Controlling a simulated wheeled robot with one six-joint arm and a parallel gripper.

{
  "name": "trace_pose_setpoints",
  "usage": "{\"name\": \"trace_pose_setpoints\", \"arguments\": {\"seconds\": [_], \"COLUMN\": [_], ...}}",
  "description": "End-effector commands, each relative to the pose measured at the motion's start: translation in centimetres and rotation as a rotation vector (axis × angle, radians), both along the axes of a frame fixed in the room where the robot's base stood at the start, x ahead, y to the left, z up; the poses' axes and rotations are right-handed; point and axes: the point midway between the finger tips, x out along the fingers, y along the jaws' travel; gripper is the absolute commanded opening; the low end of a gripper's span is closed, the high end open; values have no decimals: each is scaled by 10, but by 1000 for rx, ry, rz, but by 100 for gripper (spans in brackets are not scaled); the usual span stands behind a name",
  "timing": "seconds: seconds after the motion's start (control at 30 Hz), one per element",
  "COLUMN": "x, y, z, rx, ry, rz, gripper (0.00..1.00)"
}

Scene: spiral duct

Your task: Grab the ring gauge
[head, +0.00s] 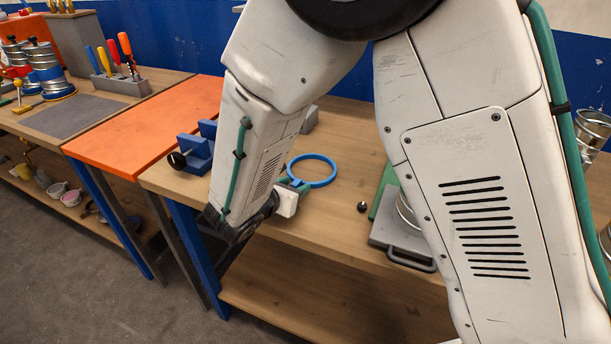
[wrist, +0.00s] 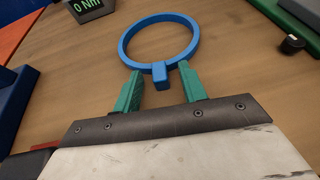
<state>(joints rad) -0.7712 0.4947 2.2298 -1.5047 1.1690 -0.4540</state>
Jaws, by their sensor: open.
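The ring gauge is a blue ring with a short stub handle; it lies on the wooden workbench (head: 330,232). In the head view the ring gauge (head: 334,172) is just beyond my gripper (head: 290,185). In the wrist view the ring gauge (wrist: 187,30) is at top centre, its stub pointing toward me. My gripper (wrist: 160,78) is open, with its two green fingers on either side of the stub and gaps between them and it. In the head view my arm hides part of the bench around the gripper.
A blue vise-like block (head: 197,150) stands left of my arm. A grey device with a green "0 Nm" display (wrist: 90,8) is at upper left in the wrist view. A small black knob (head: 362,207) and a grey plate with a handle (head: 395,240) are to the right.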

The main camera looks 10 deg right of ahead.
Motion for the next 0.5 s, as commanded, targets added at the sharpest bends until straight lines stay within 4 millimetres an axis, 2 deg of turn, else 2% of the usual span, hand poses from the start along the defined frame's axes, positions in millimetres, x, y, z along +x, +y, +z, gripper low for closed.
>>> {"name": "trace_pose_setpoints", "arguments": {"seconds": [0.23, 0.27, 0.4, 0.5], "x": [2, 2, 2, 2], "y": [-2, -2, -1, -1], "z": [-1, -1, -1, -1], "rx": [2, 1, 1, 1], "ry": [0, -1, -1, -1], "rz": [1, 0, 0, 1], "gripper": [42, 39, 0, 0]}}
